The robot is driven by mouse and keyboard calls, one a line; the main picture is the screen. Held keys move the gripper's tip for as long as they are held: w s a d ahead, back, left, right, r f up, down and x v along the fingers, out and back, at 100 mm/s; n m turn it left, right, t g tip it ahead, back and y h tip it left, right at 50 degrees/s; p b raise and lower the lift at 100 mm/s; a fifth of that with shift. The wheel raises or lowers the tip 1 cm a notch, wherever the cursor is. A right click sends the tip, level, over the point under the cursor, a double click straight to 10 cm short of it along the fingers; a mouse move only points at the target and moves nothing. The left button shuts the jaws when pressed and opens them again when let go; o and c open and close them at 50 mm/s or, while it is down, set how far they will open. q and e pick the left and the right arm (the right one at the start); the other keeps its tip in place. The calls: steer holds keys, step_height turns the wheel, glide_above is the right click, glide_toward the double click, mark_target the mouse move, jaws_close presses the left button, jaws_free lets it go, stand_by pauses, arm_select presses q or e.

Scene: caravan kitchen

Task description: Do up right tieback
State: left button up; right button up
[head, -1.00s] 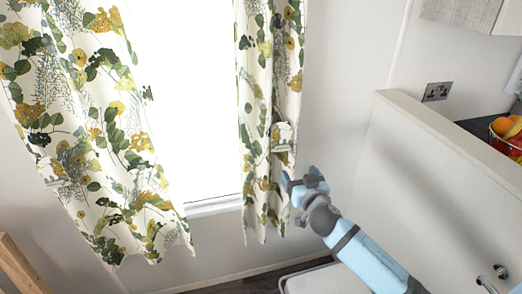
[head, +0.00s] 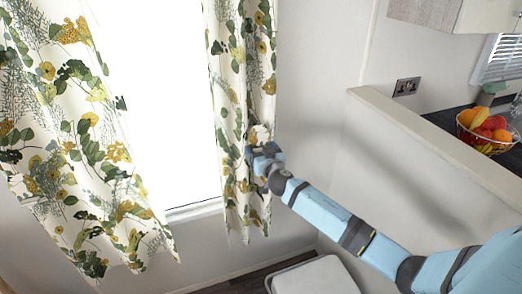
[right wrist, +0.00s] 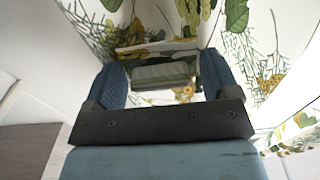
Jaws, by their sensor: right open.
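The right curtain (head: 238,60), white with green and yellow leaves, hangs at the window's right side. The right tieback (head: 260,133), in matching floral cloth, shows as a short piece at the curtain's right edge. My right gripper (head: 262,154) is at the curtain, just below that piece and partly over it. In the right wrist view my right gripper (right wrist: 163,78) is open, with its blue fingers apart. The tieback's fastening cannot be made out. My left gripper is not in view.
The left curtain (head: 70,130) hangs across the bright window (head: 165,100). A cream partition (head: 430,145) stands right of my arm, with a fruit basket (head: 487,130) behind it. A pale-topped item (head: 315,277) stands low below my arm.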

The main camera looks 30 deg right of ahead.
steer(key=c, duration=1.2)
